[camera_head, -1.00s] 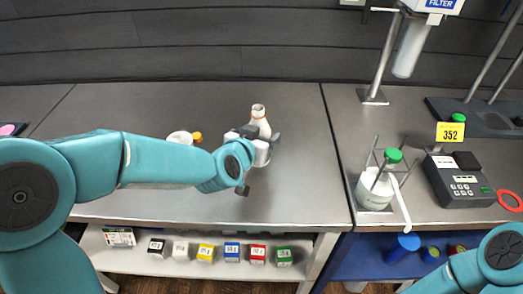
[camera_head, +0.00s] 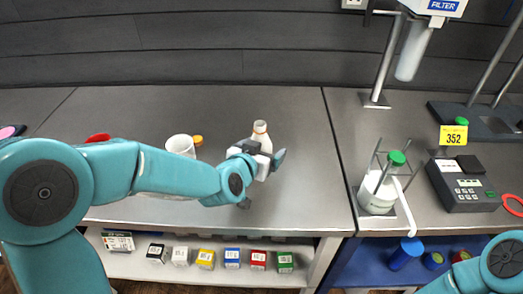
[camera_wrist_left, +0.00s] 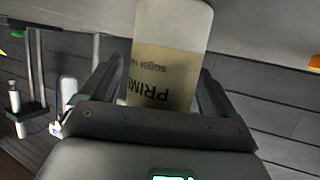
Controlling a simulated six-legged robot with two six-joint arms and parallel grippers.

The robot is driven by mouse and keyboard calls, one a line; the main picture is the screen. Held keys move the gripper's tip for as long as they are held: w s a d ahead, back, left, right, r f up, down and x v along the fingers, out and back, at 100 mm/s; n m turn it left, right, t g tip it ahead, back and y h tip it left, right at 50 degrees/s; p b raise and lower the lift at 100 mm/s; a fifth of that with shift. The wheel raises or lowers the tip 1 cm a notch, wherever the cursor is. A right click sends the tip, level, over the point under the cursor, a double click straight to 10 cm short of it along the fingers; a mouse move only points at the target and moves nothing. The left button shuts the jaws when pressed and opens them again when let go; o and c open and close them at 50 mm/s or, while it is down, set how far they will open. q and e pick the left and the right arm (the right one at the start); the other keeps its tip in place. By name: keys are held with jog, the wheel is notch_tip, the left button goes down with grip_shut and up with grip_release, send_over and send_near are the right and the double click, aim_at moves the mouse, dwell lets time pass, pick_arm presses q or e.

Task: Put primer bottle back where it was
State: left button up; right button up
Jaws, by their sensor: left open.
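The primer bottle (camera_head: 261,132), pale with an open neck, is at the middle right of the left bench, upright, its lower part hidden behind my left gripper (camera_head: 263,163). In the left wrist view the bottle (camera_wrist_left: 167,75) shows a cream label reading "PRIM", upside down, between the two fingers. My left gripper is open, with a finger on each side of the bottle. I cannot tell whether the fingers touch it. The bottle's base is hidden, so its contact with the bench is not visible. My right gripper is out of view; only part of that arm shows at bottom right.
A white cup (camera_head: 180,145) and an orange-capped item (camera_head: 198,140) stand left of the bottle. A green-capped bottle (camera_head: 377,190) sits in a stand on the right bench, near a meter (camera_head: 463,185). Small coloured boxes line the shelf below. Bench right of the bottle is clear.

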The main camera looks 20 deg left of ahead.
pick_arm(q)
jog(key=shift+r+p, duration=0.3)
jog(key=shift+r, duration=0.05)
jog(key=v, duration=1.1)
jog(key=shift+s, duration=0.4)
jog(key=shift+s, duration=0.1)
